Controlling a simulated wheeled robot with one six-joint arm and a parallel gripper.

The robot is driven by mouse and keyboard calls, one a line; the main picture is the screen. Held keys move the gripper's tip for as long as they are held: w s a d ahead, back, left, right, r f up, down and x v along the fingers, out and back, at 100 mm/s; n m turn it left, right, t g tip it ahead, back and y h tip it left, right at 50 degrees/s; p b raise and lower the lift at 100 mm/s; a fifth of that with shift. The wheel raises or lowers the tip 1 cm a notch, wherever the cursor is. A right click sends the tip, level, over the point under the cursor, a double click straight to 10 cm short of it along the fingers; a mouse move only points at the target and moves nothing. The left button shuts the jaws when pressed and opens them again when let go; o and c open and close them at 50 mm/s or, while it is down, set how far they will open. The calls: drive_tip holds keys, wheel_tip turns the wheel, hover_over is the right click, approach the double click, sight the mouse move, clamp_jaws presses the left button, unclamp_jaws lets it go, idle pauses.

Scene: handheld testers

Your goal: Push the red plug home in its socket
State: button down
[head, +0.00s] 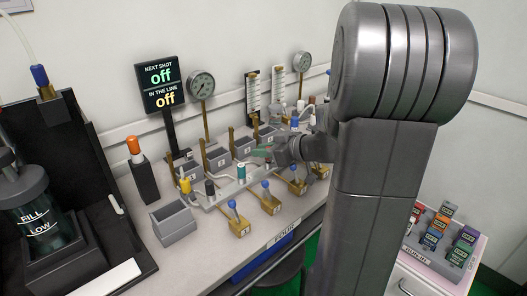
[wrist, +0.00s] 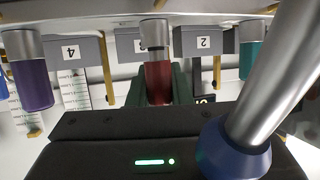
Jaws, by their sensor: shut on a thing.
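In the wrist view, which is upside down, the red plug (wrist: 158,80) sits between the two dark green fingers of my gripper (wrist: 157,92). The gripper is shut on it. The plug lines up with a metal collar, its socket (wrist: 154,30), on the pale rail. A short grey neck shows between the red body and the collar; I cannot tell how deep the plug sits. In the head view my gripper (head: 262,152) is at the row of sockets on the bench, and the red plug cannot be made out there.
In the wrist view a purple plug (wrist: 30,80) and a teal plug (wrist: 251,60) stand on either side, apart from the fingers. Grey numbered boxes (wrist: 202,42) are behind. In the head view, blue-knobbed brass valves (head: 238,224) line the bench front, and gauges (head: 201,84) stand behind.

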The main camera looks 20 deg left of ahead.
drive_tip(key=shift+f, duration=0.1)
drive_tip(key=c, duration=1.2)
unclamp_jaws()
drive_tip(key=shift+c, duration=0.2)
drive_tip(key=p+v, duration=0.1)
drive_tip(key=v, duration=1.3)
drive_tip(key=shift+a, duration=0.1)
